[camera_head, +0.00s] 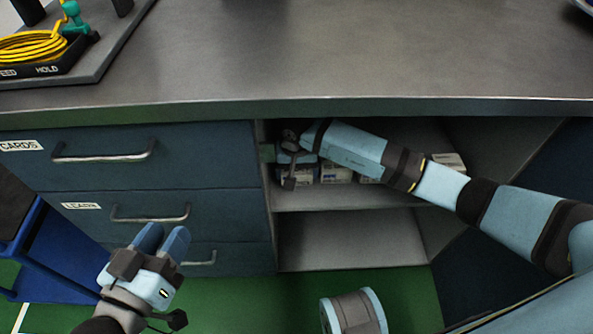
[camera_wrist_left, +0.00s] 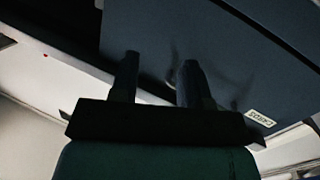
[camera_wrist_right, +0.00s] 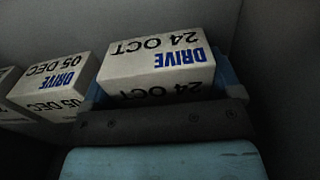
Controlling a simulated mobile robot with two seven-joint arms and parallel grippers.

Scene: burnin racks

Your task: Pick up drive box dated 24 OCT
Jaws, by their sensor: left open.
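The drive box dated 24 OCT (camera_wrist_right: 155,68) is a pale box with blue DRIVE lettering, seen close up in the right wrist view. My right gripper (camera_head: 297,160) reaches into the upper compartment of the open shelf, at its left end. Its blue fingers lie along both sides of the 24 OCT box, but I cannot tell whether they press on it. A box dated 05 DEC (camera_wrist_right: 52,85) stands just left of it in that view. My left gripper (camera_head: 163,243) is open and empty in front of the drawers; its fingers also show in the left wrist view (camera_wrist_left: 160,78).
More pale boxes (camera_head: 336,173) stand on the shelf, partly hidden by my right arm. The shelf board (camera_head: 345,196) and grey countertop (camera_head: 330,60) lie close around that arm. Handled drawers (camera_head: 130,150) are at left. The lower compartment (camera_head: 345,240) looks empty.

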